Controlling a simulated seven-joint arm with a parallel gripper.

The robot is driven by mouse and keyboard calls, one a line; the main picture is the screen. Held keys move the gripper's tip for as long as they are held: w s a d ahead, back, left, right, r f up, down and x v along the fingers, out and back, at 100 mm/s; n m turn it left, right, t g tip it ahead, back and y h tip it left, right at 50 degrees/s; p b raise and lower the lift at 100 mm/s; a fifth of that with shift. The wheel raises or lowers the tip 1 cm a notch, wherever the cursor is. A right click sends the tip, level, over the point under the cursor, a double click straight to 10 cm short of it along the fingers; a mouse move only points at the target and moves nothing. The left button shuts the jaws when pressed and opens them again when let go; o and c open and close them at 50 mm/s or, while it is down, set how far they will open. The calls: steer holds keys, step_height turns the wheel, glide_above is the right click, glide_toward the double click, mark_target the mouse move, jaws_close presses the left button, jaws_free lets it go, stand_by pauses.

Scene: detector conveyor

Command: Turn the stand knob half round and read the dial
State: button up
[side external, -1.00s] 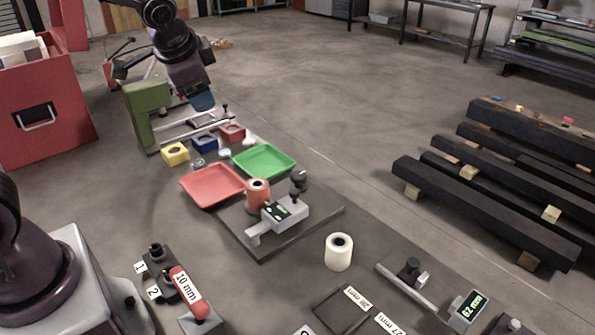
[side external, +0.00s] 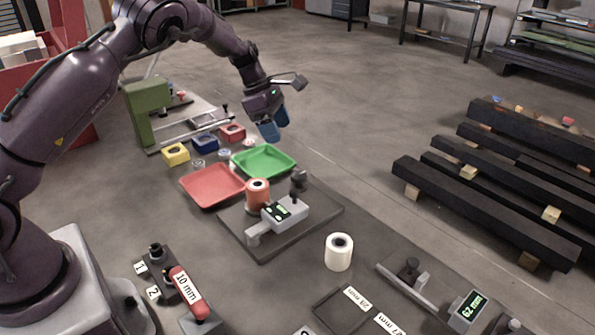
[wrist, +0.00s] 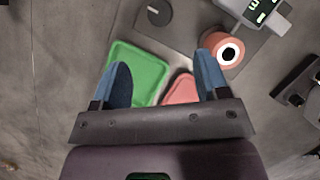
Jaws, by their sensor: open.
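A grey gauge with a lit dial (side external: 276,211) sits on the plate; the dial's digits (wrist: 258,8) are cut off at the wrist view's top edge. An orange roll (side external: 257,192) stands beside it. My gripper (side external: 273,130) is open and empty, above and behind the green tray (side external: 262,160), apart from the knob. Its blue fingers (wrist: 164,82) are spread in the wrist view.
A red tray (side external: 212,185) lies beside the green one. Yellow, blue and red blocks (side external: 204,143) stand behind them near a green-posted frame (side external: 147,110). A white roll (side external: 339,252) stands in front of the plate. Dark beams (side external: 490,200) lie at right; the floor between is clear.

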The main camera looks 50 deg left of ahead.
mark_target(299, 174)
steer(key=x, duration=1.2)
steer(key=shift+w+d+f, duration=0.15)
steer(key=shift+d+f, duration=0.05)
steer(key=shift+f, duration=0.15)
steer(key=shift+c, duration=0.5)
steer(key=c, duration=0.8)
